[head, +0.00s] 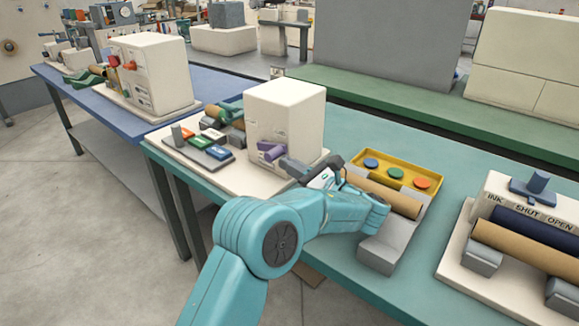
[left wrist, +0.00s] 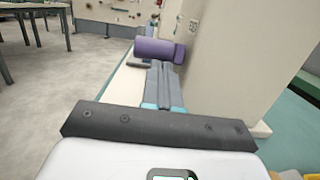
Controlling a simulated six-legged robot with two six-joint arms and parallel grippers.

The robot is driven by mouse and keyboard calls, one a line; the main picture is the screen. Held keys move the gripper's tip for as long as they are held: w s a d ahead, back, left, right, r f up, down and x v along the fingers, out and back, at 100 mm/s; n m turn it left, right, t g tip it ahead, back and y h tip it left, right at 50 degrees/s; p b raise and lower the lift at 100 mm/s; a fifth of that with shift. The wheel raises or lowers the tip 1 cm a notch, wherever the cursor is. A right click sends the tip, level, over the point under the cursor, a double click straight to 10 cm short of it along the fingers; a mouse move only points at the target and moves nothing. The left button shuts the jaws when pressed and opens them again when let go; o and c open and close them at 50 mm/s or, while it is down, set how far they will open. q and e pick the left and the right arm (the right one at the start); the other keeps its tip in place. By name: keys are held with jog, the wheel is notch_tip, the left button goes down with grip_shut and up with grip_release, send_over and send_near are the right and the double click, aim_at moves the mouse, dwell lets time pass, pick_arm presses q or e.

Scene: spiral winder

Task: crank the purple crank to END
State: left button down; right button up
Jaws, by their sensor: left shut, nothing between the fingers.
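The purple crank (head: 270,151) sits on the front face of the cream winder box (head: 287,112) on the green table. In the left wrist view the crank (left wrist: 155,48) lies just past my fingertips, its handle pointing left. My left gripper (head: 287,164) is shut and empty, close to the crank at its lower right. In the left wrist view its two fingers (left wrist: 163,70) lie together and point at the crank. I cannot tell if they touch it. An END mark is not legible in either view. My right gripper is not in view.
A grey panel with orange, green and blue labelled blocks (head: 198,143) lies left of the box. A yellow tray (head: 432,190) with coloured discs and a brown roll (head: 390,193) is to the right. An ink roller unit (head: 520,230) stands farther right.

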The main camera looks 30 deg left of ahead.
pick_arm(q)
jog(key=shift+d+r, duration=0.1)
jog(key=shift+d, duration=0.05)
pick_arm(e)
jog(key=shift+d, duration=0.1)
pick_arm(q)
jog(key=r+p, duration=0.1)
jog(key=p, duration=0.1)
jog(key=r+h+p, duration=0.1)
jog(key=shift+a+p, duration=0.25)
jog(key=shift+p, duration=0.15)
jog(key=shift+s+h+p, duration=0.1)
jog(key=shift+h+p, duration=0.4)
jog(key=shift+h, duration=0.1)
jog(key=shift+f, duration=0.15)
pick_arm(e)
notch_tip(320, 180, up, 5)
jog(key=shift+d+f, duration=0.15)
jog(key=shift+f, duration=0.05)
